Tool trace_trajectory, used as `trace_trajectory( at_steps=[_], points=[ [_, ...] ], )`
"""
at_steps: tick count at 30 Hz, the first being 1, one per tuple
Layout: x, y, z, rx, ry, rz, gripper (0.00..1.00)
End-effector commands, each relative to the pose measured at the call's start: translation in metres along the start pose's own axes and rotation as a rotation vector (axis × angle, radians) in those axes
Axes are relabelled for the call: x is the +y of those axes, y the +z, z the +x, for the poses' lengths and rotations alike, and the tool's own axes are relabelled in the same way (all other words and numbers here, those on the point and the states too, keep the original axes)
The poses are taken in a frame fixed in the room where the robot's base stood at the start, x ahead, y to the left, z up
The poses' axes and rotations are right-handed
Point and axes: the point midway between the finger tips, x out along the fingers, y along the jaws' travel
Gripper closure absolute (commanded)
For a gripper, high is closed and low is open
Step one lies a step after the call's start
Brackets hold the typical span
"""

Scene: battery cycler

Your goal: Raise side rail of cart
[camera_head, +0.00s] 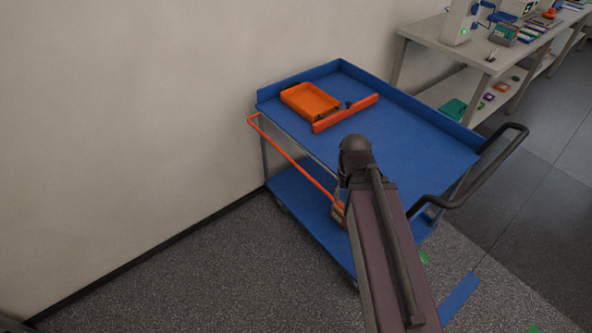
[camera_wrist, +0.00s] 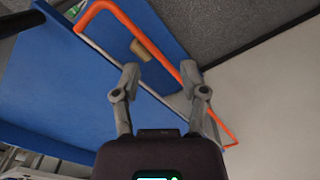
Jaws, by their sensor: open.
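The blue cart (camera_head: 415,130) stands beside the wall, with an upper tray and a lower shelf. Its orange side rail (camera_head: 297,157) hangs lowered along the near-left side, below the upper tray's edge. In the wrist view the rail (camera_wrist: 147,44) crosses diagonally, with a bent end at upper left. My gripper (camera_wrist: 160,72) is open and empty, its two fingers spread. The rail passes across the gap between the fingertips, nearer the right finger; I cannot tell whether they touch. In the head view my arm hides the gripper and the rail's near end.
An orange tray (camera_head: 311,101) and an orange bar (camera_head: 346,113) are on the cart top. A black push handle (camera_head: 477,180) is at the right. A tan object (camera_wrist: 141,50) appears behind the rail. A bench (camera_head: 430,42) stands at the back right. Floor at lower left is clear.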

Motion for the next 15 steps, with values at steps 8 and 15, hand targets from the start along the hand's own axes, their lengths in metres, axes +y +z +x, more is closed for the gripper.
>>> trace_trajectory(
  at_steps=[8, 15],
  points=[
    [-0.006, -0.020, 0.025, 0.002, 0.082, -0.165, 1.00],
    [-0.024, -0.056, 0.061, -0.016, 0.250, -0.497, 1.00]
  ],
)
